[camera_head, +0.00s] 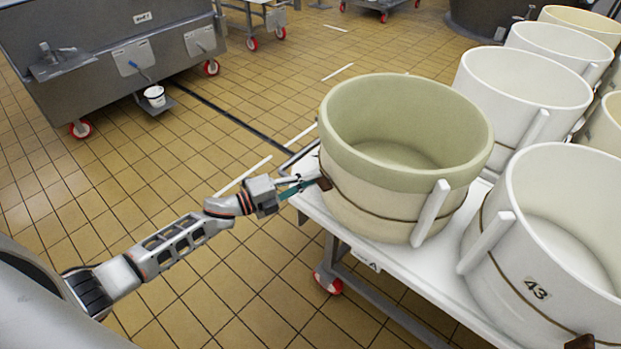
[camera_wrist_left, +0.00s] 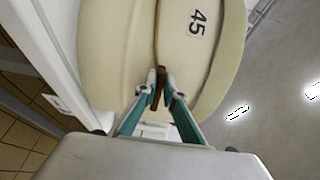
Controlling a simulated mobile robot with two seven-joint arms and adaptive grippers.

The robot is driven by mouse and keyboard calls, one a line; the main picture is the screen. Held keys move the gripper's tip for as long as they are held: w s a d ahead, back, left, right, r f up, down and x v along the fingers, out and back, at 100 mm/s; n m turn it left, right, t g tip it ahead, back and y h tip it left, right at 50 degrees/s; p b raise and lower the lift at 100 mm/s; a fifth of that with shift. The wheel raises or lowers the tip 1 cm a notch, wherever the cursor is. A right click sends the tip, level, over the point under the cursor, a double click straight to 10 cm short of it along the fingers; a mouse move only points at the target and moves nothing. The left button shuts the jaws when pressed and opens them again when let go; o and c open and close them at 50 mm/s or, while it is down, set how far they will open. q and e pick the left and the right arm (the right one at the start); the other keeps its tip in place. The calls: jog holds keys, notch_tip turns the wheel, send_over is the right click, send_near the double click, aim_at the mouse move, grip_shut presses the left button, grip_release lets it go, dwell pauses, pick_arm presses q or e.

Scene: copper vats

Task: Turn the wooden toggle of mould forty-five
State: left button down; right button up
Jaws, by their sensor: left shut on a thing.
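Mould forty-five (camera_head: 385,205) is a cream tub with a greenish rim and a brown cord around it, on the white table at the centre of the head view. Its "45" label shows in the left wrist view (camera_wrist_left: 197,22). My left gripper (camera_head: 310,184) reaches in from the left to the mould's side. In the left wrist view its teal fingers (camera_wrist_left: 159,88) are closed on the brown wooden toggle (camera_wrist_left: 155,98) at the cord. The toggle (camera_head: 324,183) shows as a small dark piece in the head view.
A white mould marked 43 (camera_head: 550,240) stands close to the right, with several more moulds behind. The white table (camera_head: 440,285) stands on red-wheeled legs. A grey steel vat (camera_head: 110,55) is at the upper left. The tiled floor (camera_head: 130,180) between is mostly clear.

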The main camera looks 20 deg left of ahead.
pick_arm(q)
jog(key=c, duration=2.2)
grip_release()
jog(key=shift+o, duration=0.3)
jog(key=v, duration=1.2)
